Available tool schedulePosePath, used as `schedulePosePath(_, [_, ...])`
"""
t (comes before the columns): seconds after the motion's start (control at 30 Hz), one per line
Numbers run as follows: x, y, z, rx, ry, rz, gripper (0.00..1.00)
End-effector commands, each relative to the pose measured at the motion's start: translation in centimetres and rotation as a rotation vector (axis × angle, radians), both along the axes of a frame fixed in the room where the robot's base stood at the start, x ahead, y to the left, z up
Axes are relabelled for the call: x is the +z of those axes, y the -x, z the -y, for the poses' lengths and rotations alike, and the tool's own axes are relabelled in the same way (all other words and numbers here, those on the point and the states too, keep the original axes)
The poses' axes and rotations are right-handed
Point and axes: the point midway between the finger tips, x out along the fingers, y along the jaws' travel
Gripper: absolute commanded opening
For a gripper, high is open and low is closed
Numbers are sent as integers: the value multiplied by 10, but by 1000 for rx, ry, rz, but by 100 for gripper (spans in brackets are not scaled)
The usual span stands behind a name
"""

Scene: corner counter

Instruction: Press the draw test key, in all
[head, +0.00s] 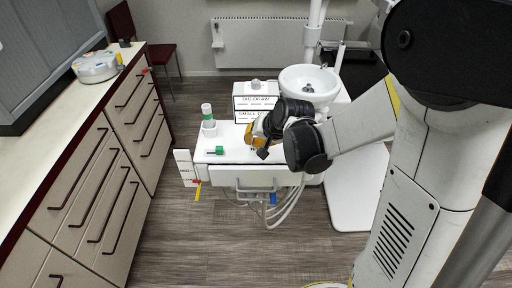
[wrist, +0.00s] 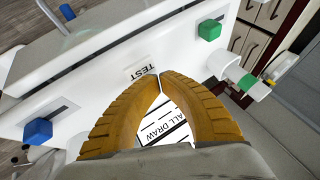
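My gripper (wrist: 160,78) has its two yellow fingers together at the tips, with nothing seen between them. In the wrist view it is over the white cart top (wrist: 95,72), beside a small label reading TEST (wrist: 142,72). No key shows clearly by that label; the fingers may hide it. Part of a sign ending in "ALL DRAW" (wrist: 165,125) shows between and below the fingers. In the head view the sign block (head: 255,104) stands at the back of the cart top (head: 235,165). My gripper (head: 260,150) is partly hidden by my wrist, in front of that block.
A green slider knob (wrist: 209,29) and a blue one (wrist: 38,130) stand on the cart top to either side of my gripper. A green-capped bottle (head: 207,111) stands at the cart's left. A white basin (head: 308,82) is behind right. Drawers (head: 90,180) line the left.

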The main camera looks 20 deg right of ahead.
Motion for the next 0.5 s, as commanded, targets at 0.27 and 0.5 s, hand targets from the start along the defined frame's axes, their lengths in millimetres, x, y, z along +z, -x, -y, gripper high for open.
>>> schedulePosePath(0.27, [2, 0, 0, 0, 0, 0, 0])
schedulePosePath(0.5, [12, 0, 0, 0, 0, 0, 0])
